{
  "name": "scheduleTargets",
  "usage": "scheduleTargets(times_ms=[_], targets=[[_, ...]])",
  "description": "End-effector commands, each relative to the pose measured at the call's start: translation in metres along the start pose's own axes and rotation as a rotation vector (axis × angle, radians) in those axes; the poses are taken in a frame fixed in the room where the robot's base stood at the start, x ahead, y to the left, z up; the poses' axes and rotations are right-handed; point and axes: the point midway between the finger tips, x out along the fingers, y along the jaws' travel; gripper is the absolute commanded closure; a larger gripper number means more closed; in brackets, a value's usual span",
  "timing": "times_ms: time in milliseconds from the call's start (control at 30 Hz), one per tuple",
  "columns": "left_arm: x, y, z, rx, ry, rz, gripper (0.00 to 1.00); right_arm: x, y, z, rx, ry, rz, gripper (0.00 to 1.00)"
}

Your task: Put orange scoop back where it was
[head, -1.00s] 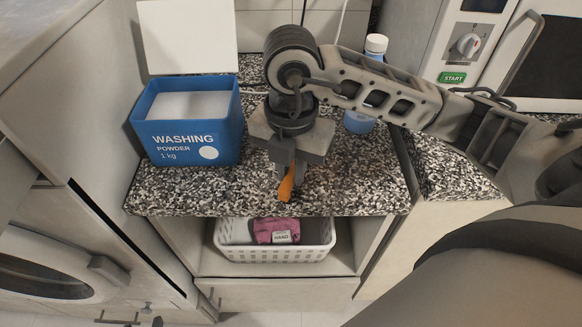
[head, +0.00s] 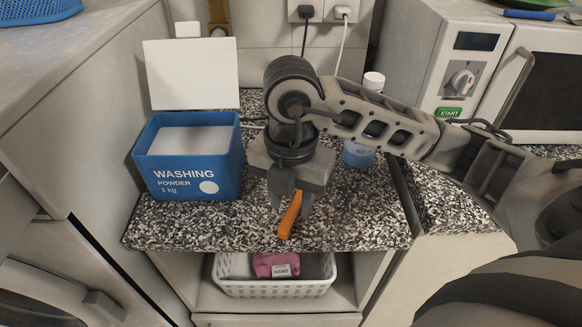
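The orange scoop (head: 290,216) shows in the head view at the front of the speckled countertop (head: 220,225). Only a narrow orange part shows, slanting down and slightly left. My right gripper (head: 291,207) points down over the counter, with its fingertips on either side of the scoop's upper end. I cannot tell whether the fingers press on it or whether the scoop rests on the counter. The blue washing powder box (head: 195,180) stands left of the gripper, its white lid (head: 190,73) raised and white powder inside. My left gripper is not in view.
A blue bottle (head: 358,154) with a white cap stands behind my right arm. A microwave (head: 463,75) is at the right. Below the counter, a white basket (head: 275,288) holds a pink cloth (head: 270,264). Free counter lies between box and gripper.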

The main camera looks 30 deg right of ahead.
Motion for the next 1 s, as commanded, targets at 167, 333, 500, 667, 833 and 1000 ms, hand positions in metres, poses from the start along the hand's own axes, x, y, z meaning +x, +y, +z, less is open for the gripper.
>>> scheduleTargets(times_ms=[167, 333, 500, 667, 833, 1000], targets=[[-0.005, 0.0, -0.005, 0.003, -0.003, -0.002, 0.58, -0.044, 0.001, 0.001, -0.001, -0.006, 0.006, 0.63], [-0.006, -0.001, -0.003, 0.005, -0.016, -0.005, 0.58, -0.077, 0.001, 0.001, 0.0, -0.005, 0.005, 0.63], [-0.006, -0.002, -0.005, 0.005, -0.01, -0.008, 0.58, -0.097, 0.0, 0.0, 0.0, -0.002, 0.002, 0.63], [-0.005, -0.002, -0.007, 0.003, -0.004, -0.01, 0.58, -0.103, 0.0, 0.0, 0.0, 0.0, 0.0, 0.63], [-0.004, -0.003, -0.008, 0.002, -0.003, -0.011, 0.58, -0.103, 0.0, 0.0, 0.0, 0.0, 0.0, 0.63], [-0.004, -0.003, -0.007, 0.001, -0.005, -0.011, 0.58, -0.102, 0.0, 0.0, 0.0, 0.0, 0.0, 0.63]])
